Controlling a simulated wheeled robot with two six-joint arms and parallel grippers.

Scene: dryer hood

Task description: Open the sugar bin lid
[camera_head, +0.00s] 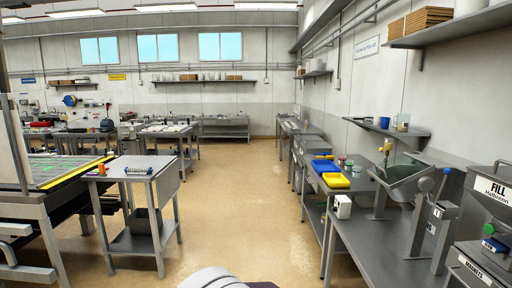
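I cannot make out a sugar bin or its lid for certain in the head view. At the right edge stands a grey metal machine (478,222) with a white label reading "FILL" and a smaller label reading "MAGNETS". To its left is a tilted grey hopper or tray (405,187) on a metal stand with levers. Neither of my grippers shows. A rounded white part at the bottom edge seems to be my own body.
A metal bench (365,236) runs along the right wall, with a yellow tray (336,181), a blue tray (325,166) and a small white box (343,206). A small metal table (131,177) stands left. The tan floor (228,200) between is clear.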

